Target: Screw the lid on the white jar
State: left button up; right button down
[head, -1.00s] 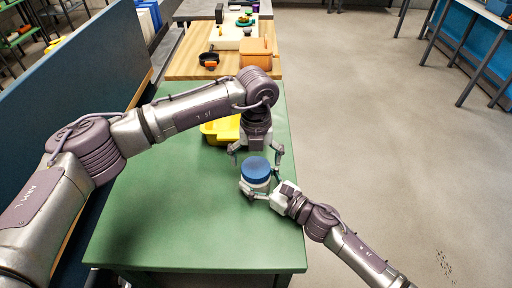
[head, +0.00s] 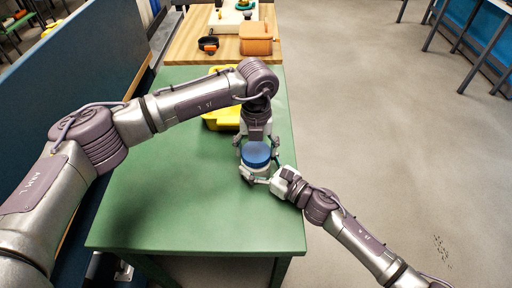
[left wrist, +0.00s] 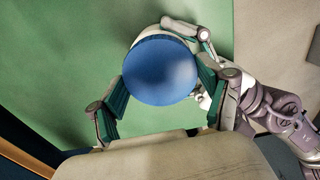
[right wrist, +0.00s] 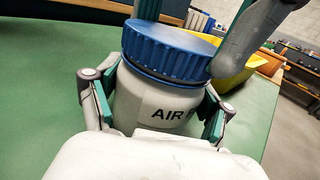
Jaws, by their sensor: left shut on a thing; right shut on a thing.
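The white jar (right wrist: 145,100) stands upright on the green table (head: 190,215), with dark letters reading "AIR" on its side. The blue lid (head: 257,153) sits on top of the jar and looks level; it also shows in the left wrist view (left wrist: 160,70) and the right wrist view (right wrist: 168,50). My right gripper (right wrist: 160,115) is shut around the jar's body from the side. My left gripper (left wrist: 162,95) comes from above, its fingers on both sides of the lid, shut on it. The threads are hidden under the lid.
A yellow bin (head: 222,118) stands on the table behind my left gripper. Beyond it, a wooden table (head: 185,50) carries an orange box (head: 256,40) and a black pan (head: 208,44). A blue panel (head: 75,75) runs along the left. The table's front left is clear.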

pick_arm(q)
jog(key=m, duration=1.4)
jog(key=shift+f, duration=0.1)
jog(key=o, duration=1.2)
notch_tip(320, 180, up, 12)
jog(key=shift+r, duration=0.1)
pick_arm(e)
grip_release()
